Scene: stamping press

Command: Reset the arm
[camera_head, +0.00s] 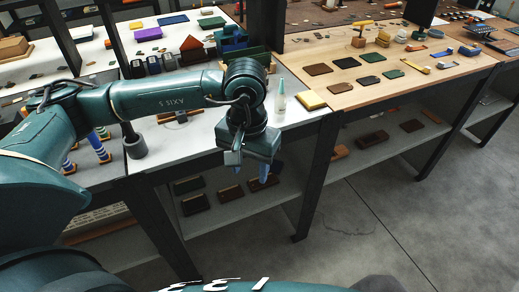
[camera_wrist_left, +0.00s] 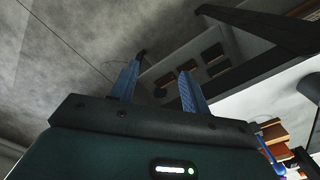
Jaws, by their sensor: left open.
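My left arm reaches in from the left in the head view, over the front of the white table. My left gripper (camera_head: 250,172) hangs at the table's front edge, pointing down, with nothing held. In the left wrist view its two blue fingers (camera_wrist_left: 159,88) stand apart with an empty gap between them. Grey floor and a shelf show beyond them. My right gripper is not in view.
A wooden table (camera_head: 380,98) with leather pieces stands to the right. A lower shelf (camera_head: 225,208) carries dark pieces. The grey floor (camera_head: 400,215) in front is clear.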

